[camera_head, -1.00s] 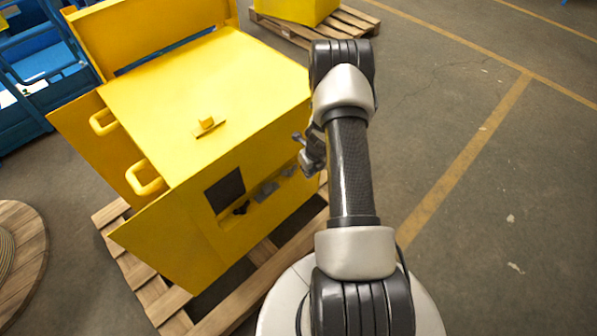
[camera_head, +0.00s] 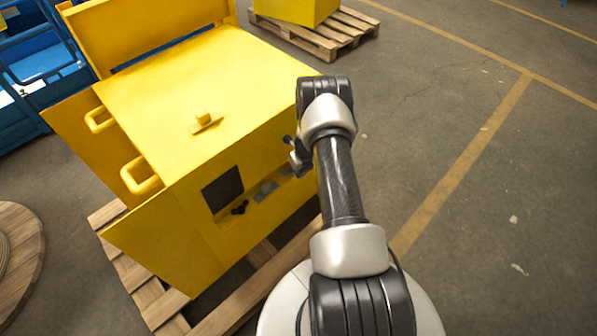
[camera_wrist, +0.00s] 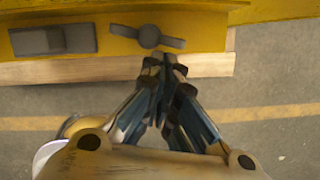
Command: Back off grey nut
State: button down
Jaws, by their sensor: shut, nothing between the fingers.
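A grey winged nut (camera_wrist: 148,37), with a round middle and an arm on each side, sits on the yellow housing in the wrist view. My gripper (camera_wrist: 163,62) has its fingertips together just below the nut in that picture. Nothing is between the fingers. I cannot tell whether the tips touch the nut. In the head view my gripper (camera_head: 296,158) is small and partly hidden by my arm, beside the housing's right front. The nut cannot be made out there.
A grey rectangular block (camera_wrist: 52,41) is left of the nut. The yellow housing (camera_head: 210,85) stands on a wooden pallet (camera_head: 255,285). A black knob (camera_head: 240,207) sits on its front by a dark window (camera_head: 223,189). The floor to the right is clear.

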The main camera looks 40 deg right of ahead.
dwell(0.3)
jog(key=shift+w+d+r, duration=0.1)
jog(key=shift+w+d, duration=0.55)
jog(key=shift+w, duration=0.1)
